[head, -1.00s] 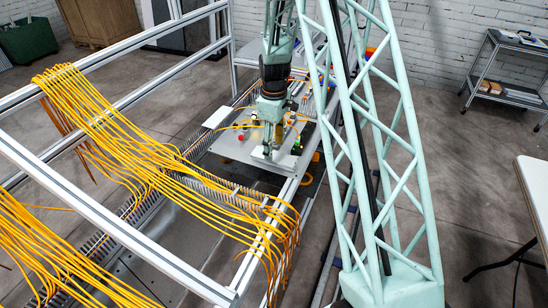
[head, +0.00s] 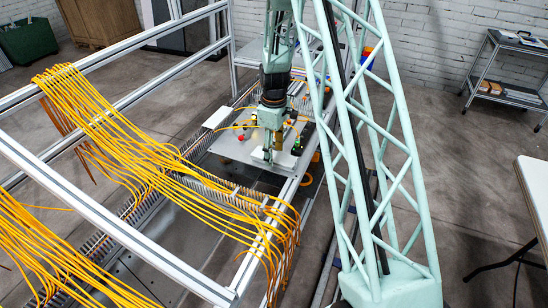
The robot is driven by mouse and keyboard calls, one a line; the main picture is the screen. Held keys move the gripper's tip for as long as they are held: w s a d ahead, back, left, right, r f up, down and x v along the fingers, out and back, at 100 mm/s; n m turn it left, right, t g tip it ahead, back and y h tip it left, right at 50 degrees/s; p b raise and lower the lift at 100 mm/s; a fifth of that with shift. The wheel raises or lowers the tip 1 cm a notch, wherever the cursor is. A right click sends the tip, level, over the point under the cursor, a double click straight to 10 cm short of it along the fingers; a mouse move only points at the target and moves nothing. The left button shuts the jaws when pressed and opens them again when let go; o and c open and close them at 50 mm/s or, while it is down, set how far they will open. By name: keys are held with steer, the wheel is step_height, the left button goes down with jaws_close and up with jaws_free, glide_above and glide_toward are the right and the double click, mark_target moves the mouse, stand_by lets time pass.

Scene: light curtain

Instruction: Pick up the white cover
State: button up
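A flat white cover (head: 264,161) lies near the front right of the grey plate (head: 235,152). My gripper (head: 272,155) points down right at it, with its fingertips over or on the cover. The gripper is small and seen from a distance, so I cannot tell whether the fingers are open or shut on the cover. A second flat white piece (head: 217,117) lies at the plate's far left edge.
Yellow cables (head: 150,170) hang over the aluminium frame (head: 120,215) left of the plate. A red button (head: 242,137) and small dark parts (head: 297,149) are on the plate. A side table (head: 538,180) and a metal cart (head: 508,70) stand at the right.

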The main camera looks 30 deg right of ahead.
mark_target(274, 156)
steer(key=c, duration=0.8)
steer(key=shift+r, duration=0.1)
steer(key=shift+r, duration=1.55)
steer(key=s+d+r, duration=0.1)
steer(key=s+d, duration=0.2)
steer(key=s, duration=0.4)
steer(key=s+d, duration=0.2)
steer(key=s, duration=0.6)
steer(key=shift+d+r, duration=0.35)
steer(key=shift+d, duration=0.05)
